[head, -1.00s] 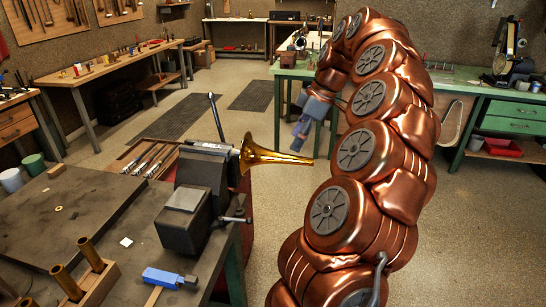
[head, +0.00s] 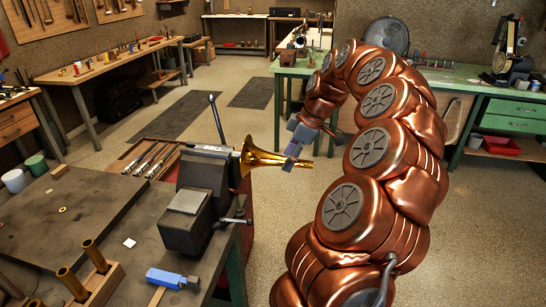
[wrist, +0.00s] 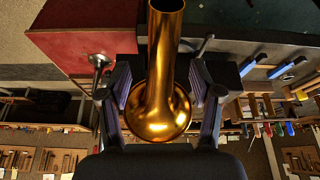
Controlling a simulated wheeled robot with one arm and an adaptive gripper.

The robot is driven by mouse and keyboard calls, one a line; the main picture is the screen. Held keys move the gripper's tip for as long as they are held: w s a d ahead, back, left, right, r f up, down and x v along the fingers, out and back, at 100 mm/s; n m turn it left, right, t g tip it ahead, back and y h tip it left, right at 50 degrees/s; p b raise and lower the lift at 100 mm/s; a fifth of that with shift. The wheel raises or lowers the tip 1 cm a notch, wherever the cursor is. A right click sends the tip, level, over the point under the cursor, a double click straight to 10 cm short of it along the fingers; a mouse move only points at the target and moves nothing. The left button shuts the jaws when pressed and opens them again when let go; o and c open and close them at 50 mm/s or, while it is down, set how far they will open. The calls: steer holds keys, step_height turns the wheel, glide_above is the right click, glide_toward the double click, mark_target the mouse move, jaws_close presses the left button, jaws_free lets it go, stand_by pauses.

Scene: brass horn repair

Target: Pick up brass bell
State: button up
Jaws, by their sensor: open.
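The brass bell (head: 262,158) is a shiny golden flared horn. In the wrist view the bell (wrist: 162,85) lies between the two open fingers of my gripper (wrist: 162,80), with a visible gap on each side. I cannot tell whether a finger touches the bell in the head view.
The vise stands on the dark workbench (head: 85,205) edge. A wooden tray (head: 155,155) of metal tools lies behind it. A blue-headed hammer (head: 172,278) and a wooden block with brass tubes (head: 97,285) lie in front. The floor (head: 270,210) right of the vise is clear.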

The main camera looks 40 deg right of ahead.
steer(key=shift+x, duration=1)
jaws_close()
